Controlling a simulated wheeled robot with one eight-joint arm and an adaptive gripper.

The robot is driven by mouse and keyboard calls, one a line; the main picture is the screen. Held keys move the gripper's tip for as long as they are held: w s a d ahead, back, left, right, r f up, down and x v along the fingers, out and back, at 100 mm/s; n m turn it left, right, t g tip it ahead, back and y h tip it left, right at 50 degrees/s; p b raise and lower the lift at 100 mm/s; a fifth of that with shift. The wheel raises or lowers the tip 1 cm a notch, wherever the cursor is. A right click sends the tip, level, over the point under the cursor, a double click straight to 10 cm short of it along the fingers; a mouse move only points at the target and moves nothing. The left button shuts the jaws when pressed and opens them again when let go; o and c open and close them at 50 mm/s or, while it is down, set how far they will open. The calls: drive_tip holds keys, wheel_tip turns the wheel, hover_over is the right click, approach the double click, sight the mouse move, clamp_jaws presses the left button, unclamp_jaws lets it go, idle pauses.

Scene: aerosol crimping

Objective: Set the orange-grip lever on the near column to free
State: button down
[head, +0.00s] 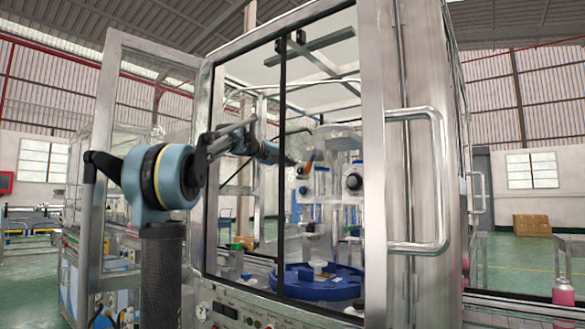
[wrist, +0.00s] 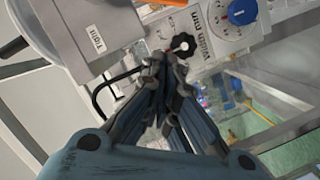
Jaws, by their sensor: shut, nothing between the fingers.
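In the head view an orange grip (head: 307,164) shows on the upper part of the near column (head: 321,185), inside the machine's frame. My arm reaches in from the left, and my gripper (head: 291,161) is just left of the orange grip. Whether they touch is unclear. In the wrist view my gripper (wrist: 165,62) is shut and empty, its fingertips together. A grey block (wrist: 95,40) there carries a label reading "Tight", seen upside down. An orange piece (wrist: 97,48) shows by this block and runs out of clear view; I cannot tell the lever's exact setting.
A black knob (wrist: 182,44) is close beyond my fingertips. A blue dial (wrist: 242,11) sits beside a "Width mm" label. In the head view a blue round table (head: 320,290) lies below the column. The metal door frame (head: 374,150) and its handle (head: 440,180) stand at right.

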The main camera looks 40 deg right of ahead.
drive_tip(key=a+r, duration=0.1)
drive_tip(key=a, duration=0.8)
drive_tip(key=shift+s+a+r, duration=0.15)
drive_tip(key=shift+a, duration=0.1)
